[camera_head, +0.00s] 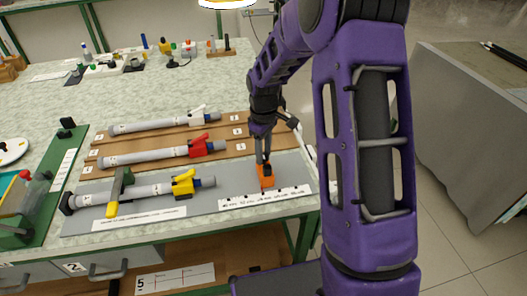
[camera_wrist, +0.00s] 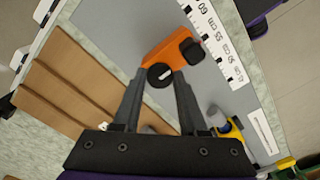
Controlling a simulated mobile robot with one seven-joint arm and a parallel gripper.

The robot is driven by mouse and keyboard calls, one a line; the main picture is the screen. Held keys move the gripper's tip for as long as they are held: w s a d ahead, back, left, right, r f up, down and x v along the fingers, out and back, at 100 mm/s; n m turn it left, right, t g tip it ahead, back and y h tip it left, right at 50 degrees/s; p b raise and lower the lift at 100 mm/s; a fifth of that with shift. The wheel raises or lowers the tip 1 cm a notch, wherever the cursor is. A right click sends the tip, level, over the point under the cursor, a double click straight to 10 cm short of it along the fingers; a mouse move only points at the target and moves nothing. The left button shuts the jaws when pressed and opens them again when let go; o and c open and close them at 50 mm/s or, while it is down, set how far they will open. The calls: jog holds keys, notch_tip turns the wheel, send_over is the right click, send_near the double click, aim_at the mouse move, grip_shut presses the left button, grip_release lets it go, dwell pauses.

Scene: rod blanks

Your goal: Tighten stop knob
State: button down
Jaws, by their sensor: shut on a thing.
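The orange stop block (camera_head: 266,177) stands on the grey plate (camera_head: 232,178) beside the printed length scale (camera_head: 265,197). It also shows in the wrist view (camera_wrist: 172,52). Its black round stop knob (camera_wrist: 160,76) sits between my fingertips, with a pale mark on its face. My gripper (camera_wrist: 160,80) is shut on the knob. In the head view my gripper (camera_head: 264,160) comes down from above onto the block, and the knob is hard to make out there. How tight the knob is cannot be seen.
A grey rod with a yellow clamp (camera_head: 183,183) lies left of the stop, under a green and yellow-tipped lever (camera_head: 117,190). Rods with red (camera_head: 200,147) and white (camera_head: 200,115) fittings lie on brown boards behind. A green board (camera_head: 40,185) is at left.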

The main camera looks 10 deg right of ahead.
jog(key=shift+m, duration=0.3)
jog(key=m, duration=0.3)
jog(key=shift+m, duration=0.3)
jog(key=m, duration=0.4)
jog(key=shift+m, duration=0.3)
jog(key=m+p, duration=0.1)
jog(key=m, duration=0.3)
jog(key=shift+m, duration=0.3)
jog(key=shift+m+p, duration=0.5)
jog(key=shift+m, duration=1.7)
jog(key=shift+c, duration=2.2)
grip_release()
